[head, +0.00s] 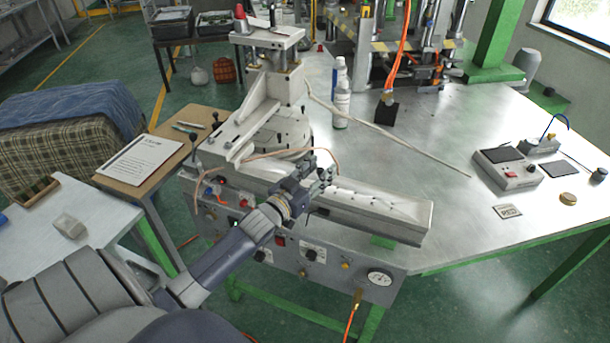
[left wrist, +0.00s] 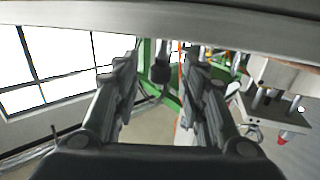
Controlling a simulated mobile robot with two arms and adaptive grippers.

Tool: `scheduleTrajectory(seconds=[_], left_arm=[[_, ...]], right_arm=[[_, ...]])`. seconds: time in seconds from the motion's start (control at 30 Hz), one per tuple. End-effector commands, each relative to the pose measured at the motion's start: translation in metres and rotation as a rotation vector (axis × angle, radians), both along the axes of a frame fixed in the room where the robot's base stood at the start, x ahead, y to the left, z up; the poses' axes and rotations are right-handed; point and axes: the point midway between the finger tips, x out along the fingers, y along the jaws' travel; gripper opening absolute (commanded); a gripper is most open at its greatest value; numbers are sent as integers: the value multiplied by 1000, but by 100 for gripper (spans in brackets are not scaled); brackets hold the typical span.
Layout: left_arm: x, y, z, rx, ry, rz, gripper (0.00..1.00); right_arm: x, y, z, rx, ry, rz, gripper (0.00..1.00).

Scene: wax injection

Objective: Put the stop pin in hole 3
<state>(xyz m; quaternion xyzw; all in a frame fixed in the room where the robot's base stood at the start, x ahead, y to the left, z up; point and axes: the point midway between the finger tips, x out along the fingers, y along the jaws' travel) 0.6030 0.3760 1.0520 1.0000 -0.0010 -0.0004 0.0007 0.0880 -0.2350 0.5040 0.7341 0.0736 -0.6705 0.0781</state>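The wax injection machine stands at the near-left corner of the metal table; its long pale rail (head: 385,208) runs to the right and has small marks along its top that look like holes. My left gripper (head: 322,174) is over the rail's left part. In the left wrist view, which looks upside down, the fingers of my left gripper (left wrist: 160,70) are apart. A dark knob on a thin stem, apparently the stop pin (left wrist: 160,72), shows between them, with a gap on each side. In the head view the gripper hides the pin. I cannot tell which hole it is at. My right gripper is out of view.
A control panel with a gauge (head: 379,278) is below the rail. The table right of the rail is mostly clear.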

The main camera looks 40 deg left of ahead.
Motion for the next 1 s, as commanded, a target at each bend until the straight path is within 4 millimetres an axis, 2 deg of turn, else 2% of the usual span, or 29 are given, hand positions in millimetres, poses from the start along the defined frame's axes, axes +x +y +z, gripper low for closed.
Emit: scheduleTrajectory(seconds=[0.3, 0.5, 0.7, 1.0], left_arm=[[-60, 0, -2, 0, 4, 0, 39], [-91, 0, -1, 0, 2, 0, 39], [-107, 0, 0, 0, 1, 1, 39], [-110, 0, 0, 0, 0, 1, 39]], right_arm=[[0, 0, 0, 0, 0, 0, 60], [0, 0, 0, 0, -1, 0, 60], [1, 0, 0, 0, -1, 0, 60], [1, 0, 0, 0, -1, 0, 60]])
